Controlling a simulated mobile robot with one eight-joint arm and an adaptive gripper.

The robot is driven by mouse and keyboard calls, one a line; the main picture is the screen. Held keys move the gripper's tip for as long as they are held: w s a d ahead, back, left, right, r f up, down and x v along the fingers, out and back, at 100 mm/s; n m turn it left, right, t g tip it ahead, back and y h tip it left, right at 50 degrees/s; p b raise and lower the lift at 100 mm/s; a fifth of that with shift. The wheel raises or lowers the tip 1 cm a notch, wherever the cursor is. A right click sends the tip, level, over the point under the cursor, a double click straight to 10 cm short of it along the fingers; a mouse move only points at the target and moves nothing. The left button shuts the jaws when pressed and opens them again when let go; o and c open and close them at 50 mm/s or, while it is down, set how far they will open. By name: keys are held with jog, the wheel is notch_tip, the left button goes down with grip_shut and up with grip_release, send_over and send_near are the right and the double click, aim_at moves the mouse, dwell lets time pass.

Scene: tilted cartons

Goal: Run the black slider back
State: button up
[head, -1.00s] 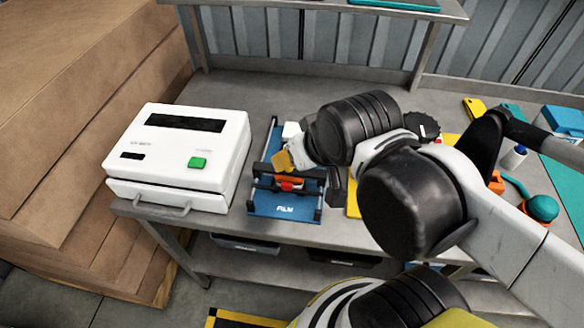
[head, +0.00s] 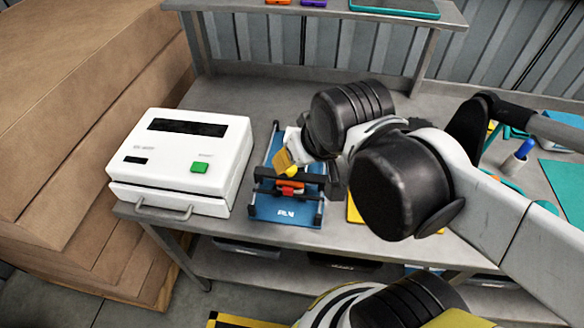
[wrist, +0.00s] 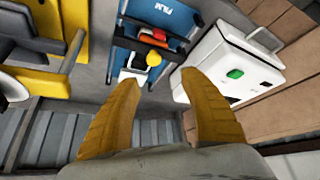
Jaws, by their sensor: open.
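The blue board labelled FILM (head: 284,212) lies on the bench with rails along its sides. The black slider (head: 305,179) spans it as a crossbar, with a red-orange piece (head: 287,190) at its middle. My gripper (head: 285,163) is over the board behind the slider, partly hidden by my wrist. In the wrist view my gripper (wrist: 159,78) has its two yellow fingers spread with nothing between the tips. The slider (wrist: 143,46), a yellow knob (wrist: 153,59) and a white block (wrist: 131,73) are just ahead of the fingertips. Contact cannot be told.
A white machine with a green button (head: 199,168) stands close left of the board. A yellow item (head: 354,210) lies to the right, mostly behind my arm. A blue-capped bottle (head: 518,157) is further right. A raised shelf (head: 380,14) runs along the back.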

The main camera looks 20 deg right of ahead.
aim_at(290, 176)
jog(key=w+d+n+g+p, duration=0.1)
jog(key=w+n+g+p, duration=0.1)
jog(key=w+g+p, duration=0.45)
jog(key=f+b, duration=0.1)
jog(key=f, duration=0.2)
jog(key=f+b, duration=0.2)
jog(key=f, duration=0.2)
jog(key=f+b, duration=0.2)
jog(key=f, duration=0.2)
jog(key=shift+w+d, duration=0.2)
jog(key=shift+d, duration=0.05)
grip_shut()
jog(key=shift+w, duration=0.1)
